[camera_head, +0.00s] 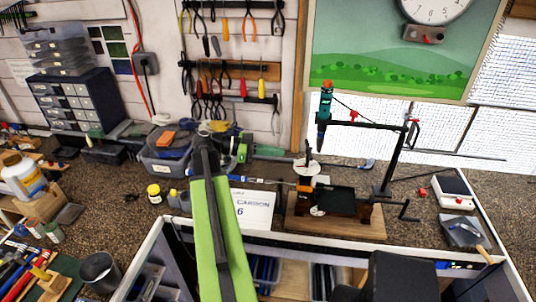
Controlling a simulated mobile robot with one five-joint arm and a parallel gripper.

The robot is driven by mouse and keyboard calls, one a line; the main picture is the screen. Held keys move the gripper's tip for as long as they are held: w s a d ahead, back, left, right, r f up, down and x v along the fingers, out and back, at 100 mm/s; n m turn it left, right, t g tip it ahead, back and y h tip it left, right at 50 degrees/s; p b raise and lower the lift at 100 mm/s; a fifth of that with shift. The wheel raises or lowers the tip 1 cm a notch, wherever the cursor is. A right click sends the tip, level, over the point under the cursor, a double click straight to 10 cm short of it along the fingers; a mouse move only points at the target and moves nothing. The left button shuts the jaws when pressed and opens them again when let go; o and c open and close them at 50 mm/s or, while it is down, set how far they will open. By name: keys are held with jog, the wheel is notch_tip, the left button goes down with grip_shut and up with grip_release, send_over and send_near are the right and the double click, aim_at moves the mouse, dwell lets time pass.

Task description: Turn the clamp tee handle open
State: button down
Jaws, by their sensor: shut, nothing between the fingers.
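I cannot single out the clamp tee handle for certain. A bench fixture on a wooden base (340,230) stands right of centre. A black crank-like handle (408,211) sticks out at its right. An orange and black block (305,186) sits at its left, near a white disc (311,168). A green clamp-like body (243,150) stands behind, left of the fixture. My green and black arm reaches up from the bottom centre. My gripper (205,134) is at its far end, shut and empty, left of the fixture; its fingertips are hard to make out.
A grey bin (164,160) of tools lies beyond my arm. A black post with a teal tool (324,108) rises at the fixture's right. A scale (453,192) sits far right. Bare worktop (110,215) shows at left.

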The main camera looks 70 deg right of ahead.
jog(key=b+x, duration=0.1)
jog(key=x, duration=0.7)
jog(key=shift+s, duration=0.25)
